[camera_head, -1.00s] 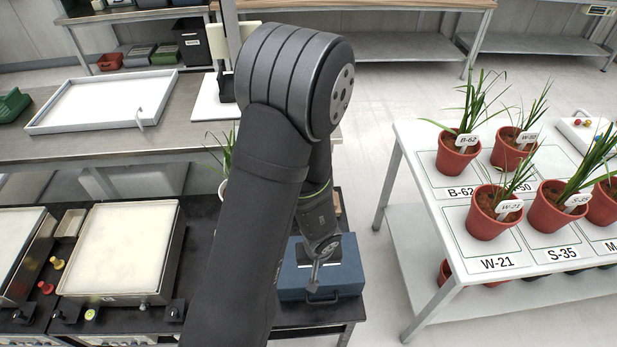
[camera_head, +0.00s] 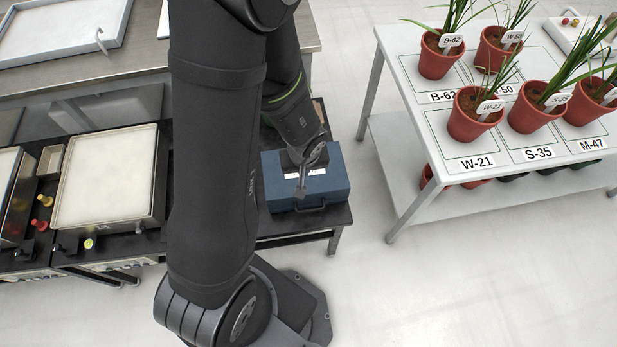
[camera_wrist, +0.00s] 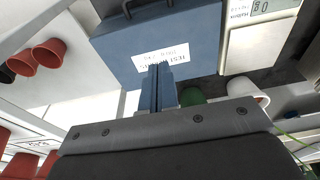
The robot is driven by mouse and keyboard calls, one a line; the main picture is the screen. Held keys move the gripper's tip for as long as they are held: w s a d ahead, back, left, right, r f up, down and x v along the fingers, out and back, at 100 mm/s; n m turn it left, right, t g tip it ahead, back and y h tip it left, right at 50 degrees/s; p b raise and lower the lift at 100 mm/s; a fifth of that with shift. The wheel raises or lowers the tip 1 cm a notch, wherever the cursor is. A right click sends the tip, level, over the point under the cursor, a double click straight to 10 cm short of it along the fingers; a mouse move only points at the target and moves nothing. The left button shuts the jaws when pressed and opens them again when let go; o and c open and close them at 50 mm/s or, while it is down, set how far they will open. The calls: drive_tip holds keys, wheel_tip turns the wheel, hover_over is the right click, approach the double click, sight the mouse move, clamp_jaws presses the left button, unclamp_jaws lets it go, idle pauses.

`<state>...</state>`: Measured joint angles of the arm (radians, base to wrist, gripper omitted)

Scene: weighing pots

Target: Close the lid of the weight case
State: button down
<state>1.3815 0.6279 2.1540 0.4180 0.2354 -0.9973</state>
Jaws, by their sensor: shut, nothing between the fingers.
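The weight case (camera_head: 335,183) is a blue box with a dark handle on its front side, standing on the dark bench's right end. Its lid appears down and flat, with a white printed label on top. In the wrist view the case (camera_wrist: 112,52) fills the upper middle, its handle at the top edge. My gripper (camera_head: 300,191) is over the front part of the case. In the wrist view its fingers (camera_wrist: 157,72) are together, empty, with the tips at the label. I cannot tell whether they touch the lid. My arm hides the case's left surroundings.
A scale with a display (camera_wrist: 262,38) is beside the case in the wrist view, with a white pot (camera_wrist: 245,90) nearby. A white table (camera_head: 400,110) with several potted plants stands to the right. Open floor (camera_head: 450,275) lies in front.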

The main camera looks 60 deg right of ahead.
drive_tip(key=s+a, duration=0.6)
drive_tip(key=shift+s+a+r, duration=0.2)
drive_tip(key=w+d+f, duration=0.4)
drive_tip(key=w+d, duration=0.3)
drive_tip(key=shift+w+d+f, duration=0.3)
drive_tip(key=shift+w, duration=0.05)
idle(0.6)
drive_tip(key=shift+r, duration=0.1)
